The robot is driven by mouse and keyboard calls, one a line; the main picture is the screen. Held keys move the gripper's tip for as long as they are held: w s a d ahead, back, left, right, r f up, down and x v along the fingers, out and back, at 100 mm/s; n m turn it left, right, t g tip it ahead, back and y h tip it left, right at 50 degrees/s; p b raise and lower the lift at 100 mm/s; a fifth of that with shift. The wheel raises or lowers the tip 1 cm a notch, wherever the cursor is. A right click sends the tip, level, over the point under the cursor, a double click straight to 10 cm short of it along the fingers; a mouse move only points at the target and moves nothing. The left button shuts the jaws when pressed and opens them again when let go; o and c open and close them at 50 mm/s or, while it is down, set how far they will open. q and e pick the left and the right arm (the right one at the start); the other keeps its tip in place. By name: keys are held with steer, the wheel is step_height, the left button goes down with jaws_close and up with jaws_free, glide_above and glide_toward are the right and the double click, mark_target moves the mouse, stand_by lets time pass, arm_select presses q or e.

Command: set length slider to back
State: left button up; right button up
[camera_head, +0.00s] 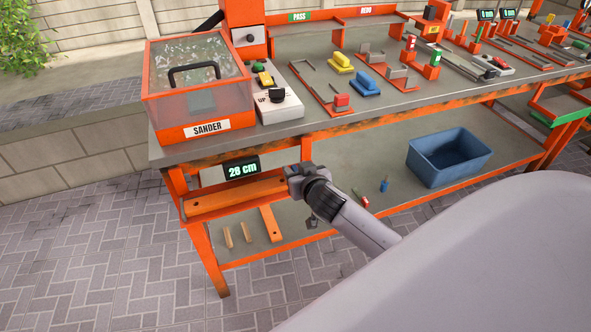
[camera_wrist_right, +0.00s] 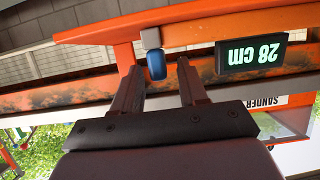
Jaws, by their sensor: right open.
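A small blue knob (camera_wrist_right: 155,62), which looks like the length slider's handle, shows in the right wrist view just ahead of and between my finger tips. It sits beside a short grey bar under an orange rail (camera_wrist_right: 230,20). My right gripper (camera_wrist_right: 158,78) is open around the line to the knob; I cannot tell whether a finger touches it. A black display (camera_wrist_right: 251,57) beside it reads 28 cm, upside down here. In the head view my right gripper (camera_head: 298,178) is at the orange rail (camera_head: 235,195) below the bench, hiding the knob. My left gripper is out of view.
The sander box (camera_head: 198,95) stands on the bench top above the display (camera_head: 241,169). The bench's orange front edge (camera_head: 350,122) runs above my right gripper.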

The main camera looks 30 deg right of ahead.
steer(key=shift+w+d+f, duration=0.1)
steer(key=shift+w+f, duration=0.1)
steer(key=shift+w, duration=0.35)
steer(key=shift+c, duration=0.3)
jaws_close()
steer(key=d+p, duration=0.1)
steer(key=d, duration=0.1)
steer(key=s+d, duration=0.1)
steer(key=d, duration=0.1)
steer(key=shift+s+d+p, duration=0.15)
steer(key=shift+d+p, duration=0.2)
steer(key=shift+d, duration=0.4)
steer(key=shift+o, duration=0.3)
jaws_free()
steer(key=shift+s, duration=0.2)
